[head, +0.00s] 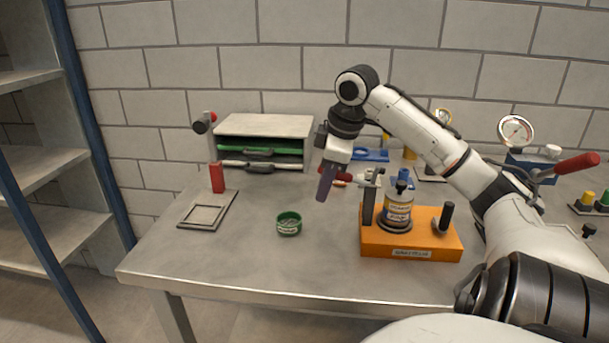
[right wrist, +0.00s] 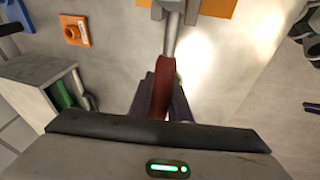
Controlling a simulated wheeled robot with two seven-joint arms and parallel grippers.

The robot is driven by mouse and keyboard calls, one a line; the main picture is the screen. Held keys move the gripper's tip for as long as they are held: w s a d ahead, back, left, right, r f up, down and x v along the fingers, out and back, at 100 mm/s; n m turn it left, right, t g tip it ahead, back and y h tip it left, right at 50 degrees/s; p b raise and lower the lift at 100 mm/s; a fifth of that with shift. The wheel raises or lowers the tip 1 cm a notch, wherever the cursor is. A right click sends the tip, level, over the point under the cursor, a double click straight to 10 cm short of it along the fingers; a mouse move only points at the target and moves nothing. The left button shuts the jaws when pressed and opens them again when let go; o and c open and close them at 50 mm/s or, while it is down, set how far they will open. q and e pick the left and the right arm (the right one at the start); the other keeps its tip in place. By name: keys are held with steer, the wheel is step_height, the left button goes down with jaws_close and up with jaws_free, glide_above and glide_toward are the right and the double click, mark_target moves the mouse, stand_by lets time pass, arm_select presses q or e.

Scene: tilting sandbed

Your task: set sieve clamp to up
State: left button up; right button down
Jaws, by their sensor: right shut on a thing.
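The clamp with a red handle (head: 342,177) and a grey metal head (head: 369,186) stands on an orange base (head: 412,245). Its handle lies roughly level, pointing left from the grey post. My right gripper (head: 325,188) is shut on the red handle; in the right wrist view the handle (right wrist: 163,85) sits between the dark fingers, with its grey rod running up to the bracket. Part of the handle is hidden by the fingers. My left gripper is not in view.
A green ring-shaped container (head: 289,224) is on the table left of the base. A gauge (head: 515,131) with a red lever is at right. The front left table is clear.

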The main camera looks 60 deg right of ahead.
steer(key=shift+s+f, duration=0.1)
steer(key=shift+f, duration=0.15)
stand_by(0.3)
steer(key=c, duration=1.6)
jaws_free()
steer(key=shift+c, duration=0.2)
steer(key=v, duration=1)
steer(key=shift+a+r, duration=0.15)
